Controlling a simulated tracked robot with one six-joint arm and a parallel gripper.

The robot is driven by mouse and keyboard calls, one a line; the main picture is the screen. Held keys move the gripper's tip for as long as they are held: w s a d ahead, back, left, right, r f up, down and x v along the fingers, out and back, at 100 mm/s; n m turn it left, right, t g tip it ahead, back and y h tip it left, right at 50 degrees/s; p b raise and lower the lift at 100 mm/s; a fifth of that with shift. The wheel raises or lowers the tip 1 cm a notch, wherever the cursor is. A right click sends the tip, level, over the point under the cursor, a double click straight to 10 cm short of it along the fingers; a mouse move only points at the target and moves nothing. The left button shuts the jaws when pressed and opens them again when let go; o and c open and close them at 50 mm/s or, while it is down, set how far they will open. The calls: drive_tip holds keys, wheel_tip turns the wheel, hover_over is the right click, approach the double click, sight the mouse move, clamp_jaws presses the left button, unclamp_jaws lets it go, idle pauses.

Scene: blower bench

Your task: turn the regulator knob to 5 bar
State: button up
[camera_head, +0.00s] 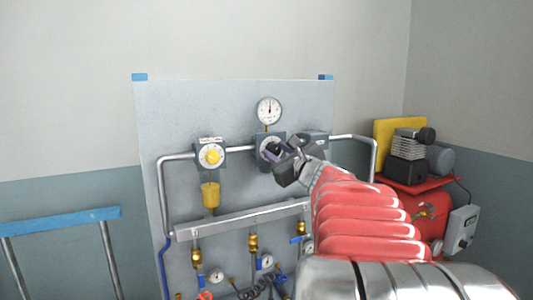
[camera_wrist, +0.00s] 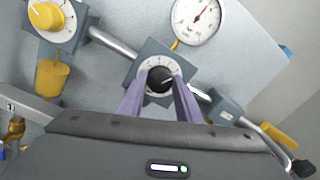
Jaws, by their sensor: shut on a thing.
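The regulator knob (camera_wrist: 159,80) is black with a pale pointer mark and sits in a white round scale on a grey square block in the wrist view. My gripper (camera_wrist: 161,88) has its two purple fingers on either side of the knob, shut on it. In the head view my gripper (camera_head: 276,152) reaches the block from the right and hides most of the knob. The pressure gauge (camera_head: 269,110) stands above the block, its needle pointing near straight up. The gauge (camera_wrist: 197,20) also shows in the wrist view; its figures are too small to read.
A yellow knob (camera_head: 211,156) on a similar block is left of the regulator, with a yellow bowl (camera_head: 210,195) below. A metal pipe (camera_head: 345,138) runs along the panel. A rail (camera_head: 245,217) with valves lies beneath. A red compressor (camera_head: 427,212) stands at right.

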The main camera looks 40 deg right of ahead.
drive_tip(key=o, duration=1)
drive_tip(key=shift+o, duration=0.2)
drive_tip(key=v, duration=1.3)
drive_tip(key=shift+s, duration=0.4)
drive_tip(key=shift+a, duration=0.2)
